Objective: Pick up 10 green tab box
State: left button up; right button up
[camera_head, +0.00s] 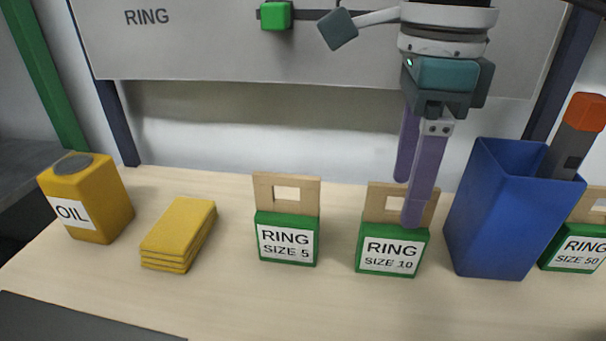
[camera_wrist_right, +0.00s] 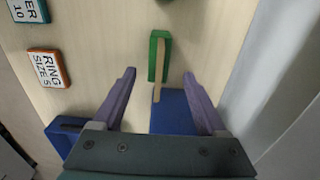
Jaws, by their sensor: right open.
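The green RING SIZE 10 box (camera_head: 391,255) stands upright on the table, with a wooden tab (camera_head: 383,197) on top. My right gripper (camera_head: 407,203) points down with its purple fingers apart, and in the head view it overlaps the right part of that tab. In the right wrist view, a green box (camera_wrist_right: 153,58) with a thin wooden tab lies between and beyond the open fingers (camera_wrist_right: 159,76); its label is hidden. Nothing is held. My left gripper is not in view.
A green RING SIZE 5 box (camera_head: 287,240) stands to the left, and a blue bin (camera_head: 495,225) close to the right, with a SIZE 50 box (camera_head: 573,252) beyond. A yellow stack (camera_head: 178,235) and OIL can (camera_head: 88,200) stand farther left. The table front is clear.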

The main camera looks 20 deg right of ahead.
aim_at(395, 222)
jog(key=f, duration=0.6)
jog(key=shift+a, duration=0.2)
jog(key=shift+c, duration=0.3)
grip_shut()
